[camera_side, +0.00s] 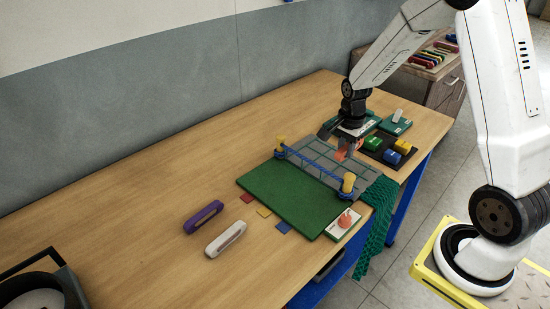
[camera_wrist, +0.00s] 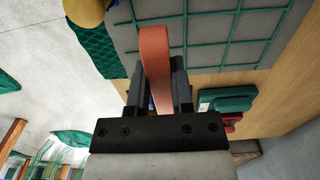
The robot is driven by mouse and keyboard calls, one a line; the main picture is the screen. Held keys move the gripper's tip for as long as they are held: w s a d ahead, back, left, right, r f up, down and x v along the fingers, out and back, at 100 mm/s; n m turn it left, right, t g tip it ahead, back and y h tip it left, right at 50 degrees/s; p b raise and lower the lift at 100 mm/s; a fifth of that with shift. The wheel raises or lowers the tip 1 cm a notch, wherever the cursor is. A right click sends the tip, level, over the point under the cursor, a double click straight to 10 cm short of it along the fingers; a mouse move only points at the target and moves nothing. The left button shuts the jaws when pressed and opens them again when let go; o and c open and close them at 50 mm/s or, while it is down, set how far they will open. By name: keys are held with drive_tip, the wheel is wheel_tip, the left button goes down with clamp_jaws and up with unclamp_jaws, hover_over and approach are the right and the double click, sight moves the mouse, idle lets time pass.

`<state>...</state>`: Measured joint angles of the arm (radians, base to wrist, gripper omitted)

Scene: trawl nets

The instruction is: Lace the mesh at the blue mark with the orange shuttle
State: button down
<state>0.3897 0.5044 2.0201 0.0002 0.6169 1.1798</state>
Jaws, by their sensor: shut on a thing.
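My gripper (camera_side: 338,143) is shut on the orange shuttle (camera_wrist: 155,50), which stands up between the fingers in the wrist view. In the side view the shuttle (camera_side: 342,154) shows only partly, low at the fingers by the far edge of the mesh panel. The mesh (camera_side: 318,160) is a dark grid on a grey panel; it also shows as green cords in the wrist view (camera_wrist: 230,42). A blue mark (camera_side: 283,227) lies at the near-left edge of the green mat (camera_side: 285,195), beside a yellow mark (camera_side: 264,212) and a red mark (camera_side: 247,197). I cannot tell whether the shuttle touches the mesh.
Two yellow posts (camera_side: 348,183) with a blue rope (camera_side: 315,166) between them stand along the panel. Purple (camera_side: 203,216) and white (camera_side: 226,239) shuttles lie on the open table at left. A black tray (camera_side: 384,152) with coloured blocks sits right of the panel. Green netting (camera_side: 378,215) hangs over the edge.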

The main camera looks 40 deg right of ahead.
drive_tip(key=shift+a, duration=0.15)
idle(0.4)
drive_tip(key=a, duration=1.5)
idle(1.2)
